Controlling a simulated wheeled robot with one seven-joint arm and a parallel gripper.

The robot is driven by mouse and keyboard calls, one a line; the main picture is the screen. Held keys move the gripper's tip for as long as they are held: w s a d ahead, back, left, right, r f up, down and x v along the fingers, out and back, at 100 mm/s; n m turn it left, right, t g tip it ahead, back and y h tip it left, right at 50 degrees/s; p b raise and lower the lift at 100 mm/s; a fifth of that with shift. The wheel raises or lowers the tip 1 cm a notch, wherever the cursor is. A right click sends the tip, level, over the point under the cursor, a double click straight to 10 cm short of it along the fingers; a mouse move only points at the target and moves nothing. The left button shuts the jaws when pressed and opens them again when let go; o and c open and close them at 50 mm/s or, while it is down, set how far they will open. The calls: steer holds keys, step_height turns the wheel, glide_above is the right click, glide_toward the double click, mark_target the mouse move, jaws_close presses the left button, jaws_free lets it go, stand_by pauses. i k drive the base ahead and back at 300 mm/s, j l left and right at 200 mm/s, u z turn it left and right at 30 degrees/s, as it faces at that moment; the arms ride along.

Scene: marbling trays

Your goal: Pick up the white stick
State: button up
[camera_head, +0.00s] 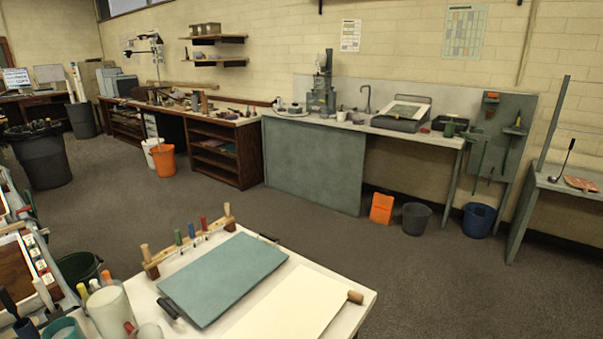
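A slim off-white stick-like handle (43,293) stands tilted among tools at the lower left; it may be the white stick, but I cannot tell for sure. Short pale handles (94,285) show just right of it, behind a pale rounded jar (113,312). My gripper is not in view.
The near white table (345,314) holds a teal board (225,278), a cream sheet (290,308) and the wooden rack (185,247) with coloured handles. Open carpet (330,225) lies between this table and the long benches at the wall. Buckets (415,217) stand by the wall.

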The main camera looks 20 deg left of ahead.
mark_target(39, 284)
steer(key=i+u, duration=0.25)
steer(key=u, duration=0.2)
steer(key=i+u, duration=0.25)
steer(key=u, duration=0.2)
steer(key=i+u, duration=0.2)
steer(key=u, duration=0.3)
steer(key=i+l+u, duration=0.2)
steer(key=u, duration=0.25)
